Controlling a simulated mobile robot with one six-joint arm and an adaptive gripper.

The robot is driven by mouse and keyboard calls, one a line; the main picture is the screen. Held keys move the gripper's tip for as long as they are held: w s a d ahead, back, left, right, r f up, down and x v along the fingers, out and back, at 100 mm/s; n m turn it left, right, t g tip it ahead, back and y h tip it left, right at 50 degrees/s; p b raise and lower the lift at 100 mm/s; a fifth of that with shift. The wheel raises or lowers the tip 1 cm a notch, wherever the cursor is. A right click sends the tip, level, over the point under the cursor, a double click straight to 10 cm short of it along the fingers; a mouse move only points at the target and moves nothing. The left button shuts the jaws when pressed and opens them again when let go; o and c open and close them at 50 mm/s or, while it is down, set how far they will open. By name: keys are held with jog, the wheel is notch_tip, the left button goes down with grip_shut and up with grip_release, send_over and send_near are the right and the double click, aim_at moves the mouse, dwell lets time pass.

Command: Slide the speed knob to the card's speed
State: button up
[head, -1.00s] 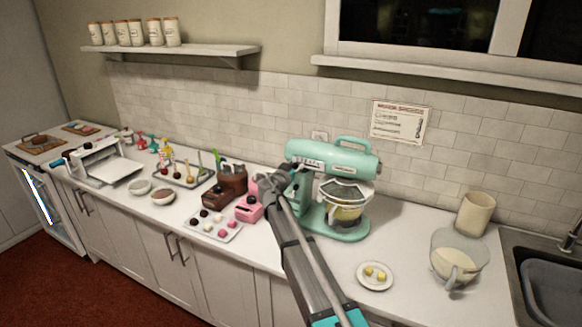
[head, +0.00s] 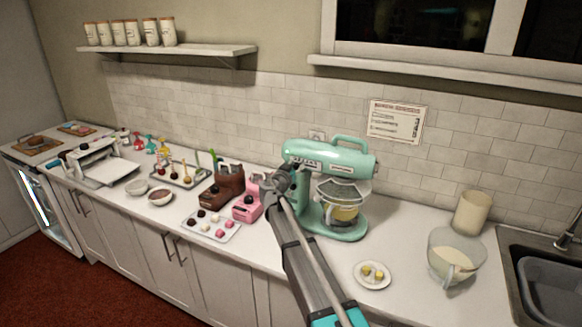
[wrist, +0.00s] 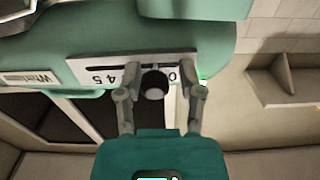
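The mint-green stand mixer (head: 330,160) stands on the counter with a bowl under its head. In the wrist view its pale speed plate (wrist: 95,70) has a dark slot and printed numbers. A 4 and a 5 show left of the dark round speed knob (wrist: 153,84), and what looks like a 0 shows to its right. My gripper (wrist: 160,80) has its fingers apart, one on each side of the knob; I cannot tell whether either touches. In the head view my gripper (head: 280,178) is at the mixer head's left end. The card (head: 395,121) hangs on the wall; its text is too small to read.
A small plate (head: 373,275) and a glass jug (head: 455,255) are to the right. Counter between mixer and jug is mostly clear.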

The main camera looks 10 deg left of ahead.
jog(key=shift+o, duration=0.5)
jog(key=v, duration=1.2)
